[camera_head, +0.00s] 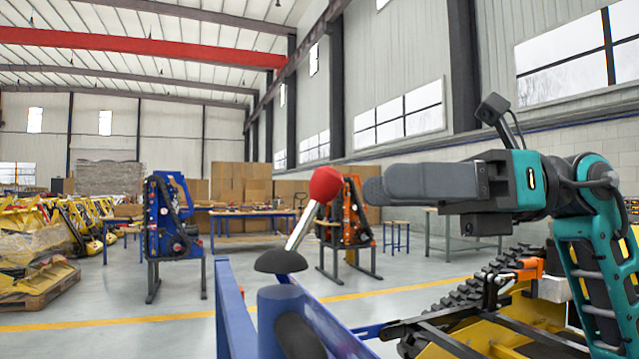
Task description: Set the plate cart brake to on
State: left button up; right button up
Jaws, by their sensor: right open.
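The brake lever shows in the head view as a red ball knob (326,184) on a bare metal rod (300,228). The rod rises from a black dome-shaped boot (280,262) and leans to the right. Below it is the blue frame of the plate cart (235,315). My right gripper (378,190) is just right of the red knob, at about its height. Its dark fingers point left and are seen from the side, one nearly covering the other. It is open and empty, with a small visible gap to the knob. My left gripper is not in view.
A yellow tracked carrier (500,345) with a black rubber track stands at lower right, below my right arm. A blue machine (172,225), an orange machine (352,225) and workbenches stand farther back. Yellow parts (30,235) are piled at left. Open floor lies between.

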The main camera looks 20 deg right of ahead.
aim_at(320, 205)
jog(key=a, duration=0.2)
jog(key=w+a, duration=0.1)
jog(key=a, duration=0.4)
jog(key=shift+w+a, duration=0.15)
jog(key=shift+w, duration=0.15)
jog(key=shift+c, duration=0.4)
grip_shut()
